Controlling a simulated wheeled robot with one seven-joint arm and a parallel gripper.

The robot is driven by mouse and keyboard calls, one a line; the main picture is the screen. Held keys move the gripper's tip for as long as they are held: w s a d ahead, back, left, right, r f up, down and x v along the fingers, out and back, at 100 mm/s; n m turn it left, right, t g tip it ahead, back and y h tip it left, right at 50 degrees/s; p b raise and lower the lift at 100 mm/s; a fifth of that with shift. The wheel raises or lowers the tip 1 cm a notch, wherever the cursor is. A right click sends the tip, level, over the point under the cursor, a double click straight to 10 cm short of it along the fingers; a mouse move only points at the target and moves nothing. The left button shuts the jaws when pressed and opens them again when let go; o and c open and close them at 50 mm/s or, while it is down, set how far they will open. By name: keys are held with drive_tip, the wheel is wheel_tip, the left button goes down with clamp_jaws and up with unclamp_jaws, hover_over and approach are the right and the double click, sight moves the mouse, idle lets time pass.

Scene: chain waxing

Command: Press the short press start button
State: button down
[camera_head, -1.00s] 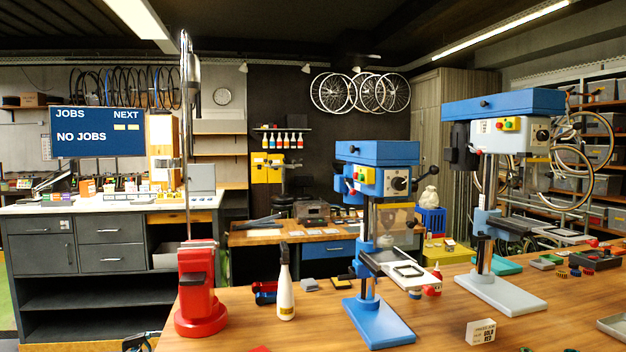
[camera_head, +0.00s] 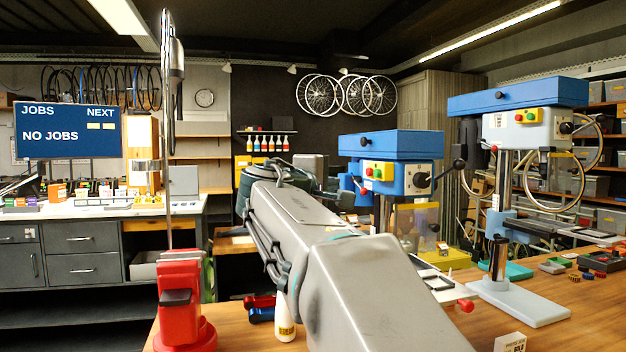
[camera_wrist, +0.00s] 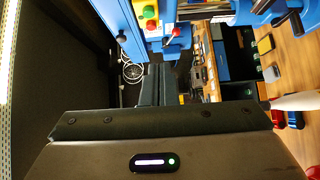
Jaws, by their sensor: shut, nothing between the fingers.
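The short press (camera_head: 391,146) has a blue head and stands on the table in the middle of the head view. Its yellow button panel (camera_head: 387,171) on the front carries a green and a red button. In the wrist view, which is turned sideways, the green button (camera_wrist: 149,11) and red button (camera_wrist: 151,25) show near the top edge. My gripper (camera_wrist: 160,72) is shut and empty, below the buttons in that picture and apart from them.
A taller press (camera_head: 520,130) with a grey front stands to the right. A red stand (camera_head: 180,300) is at the table's left, with a white bottle (camera_head: 285,325) partly behind my arm. Small parts lie on the table's right. The job screen (camera_head: 68,131) reads "NO JOBS".

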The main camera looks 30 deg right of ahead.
sight(377, 173)
drive_tip(key=shift+w+r, duration=0.15)
drive_tip(key=shift+r, duration=0.45)
drive_tip(key=shift+d, duration=0.1)
drive_tip(key=s+p+x, duration=0.1)
drive_tip(key=x, duration=0.3)
drive_tip(key=d+p+x, duration=0.1)
drive_tip(key=x, duration=0.3)
drive_tip(key=s+p+x, duration=0.1)
drive_tip(key=x, duration=0.3)
drive_tip(key=shift+s+d+r+p, duration=0.1)
drive_tip(key=shift+d+p, duration=0.25)
drive_tip(key=shift+d, duration=0.25)
